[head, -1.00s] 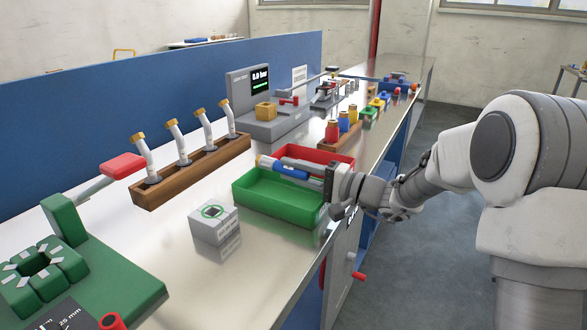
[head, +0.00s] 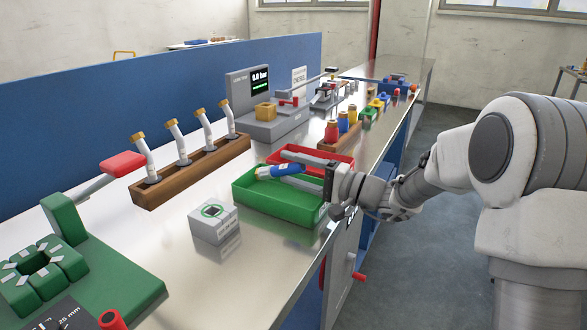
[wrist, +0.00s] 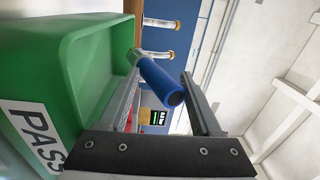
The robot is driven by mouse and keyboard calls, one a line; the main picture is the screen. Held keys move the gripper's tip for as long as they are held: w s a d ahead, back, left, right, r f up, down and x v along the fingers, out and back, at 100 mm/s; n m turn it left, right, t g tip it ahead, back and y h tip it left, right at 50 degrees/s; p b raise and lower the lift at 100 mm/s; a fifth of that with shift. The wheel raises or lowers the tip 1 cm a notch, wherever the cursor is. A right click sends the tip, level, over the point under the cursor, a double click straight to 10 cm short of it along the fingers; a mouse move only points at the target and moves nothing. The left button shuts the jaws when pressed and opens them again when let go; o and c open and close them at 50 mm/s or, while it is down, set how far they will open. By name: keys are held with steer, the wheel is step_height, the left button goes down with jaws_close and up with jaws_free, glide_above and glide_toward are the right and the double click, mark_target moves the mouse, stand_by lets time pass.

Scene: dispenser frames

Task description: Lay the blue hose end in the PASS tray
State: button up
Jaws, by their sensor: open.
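The blue hose end (head: 282,171) shows in the head view at the green tray, tilted, with a pale tip at its left end. The green PASS tray (head: 285,210) sits at the bench's front edge; its PASS label shows in the wrist view, where the tray (wrist: 90,50) fills the left. My gripper (head: 284,165) is open over the tray. In the wrist view the blue hose end (wrist: 160,82) lies between the spread fingers, nearer the left one, with a gap to the right one. I cannot tell whether it rests on the tray floor or its wall.
A red tray (head: 316,152) stands directly behind the green one. A grey box (head: 213,222) stands in front, left of the tray. A wooden rack (head: 195,170) with several brass-capped hoses stands to the left. Bare bench lies between rack and tray.

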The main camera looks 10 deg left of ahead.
steer(key=r+p+v, duration=0.1)
steer(key=p+v, duration=0.1)
steer(key=v, duration=1.5)
steer(key=shift+d+f+p, duration=0.2)
steer(key=shift+f+p, duration=0.15)
steer(key=shift+f, duration=0.15)
steer(key=shift+s+a+r, duration=0.1)
steer(key=shift+s, duration=0.05)
